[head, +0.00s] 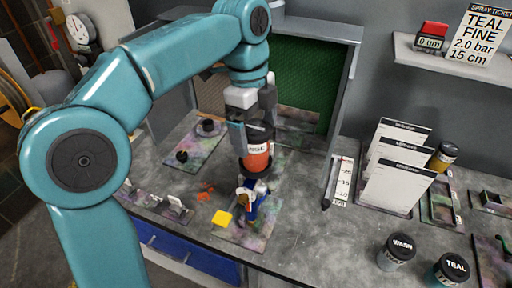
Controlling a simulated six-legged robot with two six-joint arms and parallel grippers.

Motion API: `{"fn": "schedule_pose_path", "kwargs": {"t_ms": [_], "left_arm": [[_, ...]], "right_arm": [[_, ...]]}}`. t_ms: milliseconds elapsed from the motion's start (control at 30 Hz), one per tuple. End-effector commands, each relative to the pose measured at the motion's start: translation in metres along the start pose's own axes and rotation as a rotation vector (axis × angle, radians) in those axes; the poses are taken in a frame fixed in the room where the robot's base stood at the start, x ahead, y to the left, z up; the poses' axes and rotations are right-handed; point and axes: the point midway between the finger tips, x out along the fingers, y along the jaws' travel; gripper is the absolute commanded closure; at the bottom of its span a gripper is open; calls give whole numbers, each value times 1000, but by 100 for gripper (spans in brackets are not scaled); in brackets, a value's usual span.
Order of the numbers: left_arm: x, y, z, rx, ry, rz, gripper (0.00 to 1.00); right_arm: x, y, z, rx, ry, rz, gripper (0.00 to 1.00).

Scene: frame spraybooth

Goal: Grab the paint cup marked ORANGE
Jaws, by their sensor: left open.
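An orange cup (257,158) with a white label shows near the middle of the head view; the label is too small to read surely. It appears upright, with a dark ring around its lower part. My left gripper (254,128) comes down from above, directly over the cup, its jaws open. Its fingers overlap the cup's upper part in the picture; I cannot tell whether they touch it. A blue and red device (252,200) shows just below the cup, on a paint-stained mat; how the two join is unclear. My right gripper is not in view.
Jars marked WASH (397,252) and TEAL (451,270) stand at the front right. White cards (397,185) stand at the right. Behind is a booth with a green back panel (303,80). The grey bench is clear right of the mat.

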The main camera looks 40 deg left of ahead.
Motion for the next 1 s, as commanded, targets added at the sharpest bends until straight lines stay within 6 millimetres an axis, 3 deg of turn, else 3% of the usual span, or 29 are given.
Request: {"fn": "schedule_pose_path", "kwargs": {"t_ms": [200, 500, 567, 700, 1000], "left_arm": [[35, 2, 4, -1, 0, 3, 0], [42, 1, 4, -1, 0, 1, 0], [42, 1, 4, -1, 0, 1, 16], [42, 1, 4, -1, 0, 1, 60], [40, 1, 3, -1, 0, 0, 60]], "right_arm": [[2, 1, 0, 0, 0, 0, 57], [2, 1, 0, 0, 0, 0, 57], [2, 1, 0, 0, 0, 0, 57], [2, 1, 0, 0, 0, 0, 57], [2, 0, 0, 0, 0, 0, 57]]}}
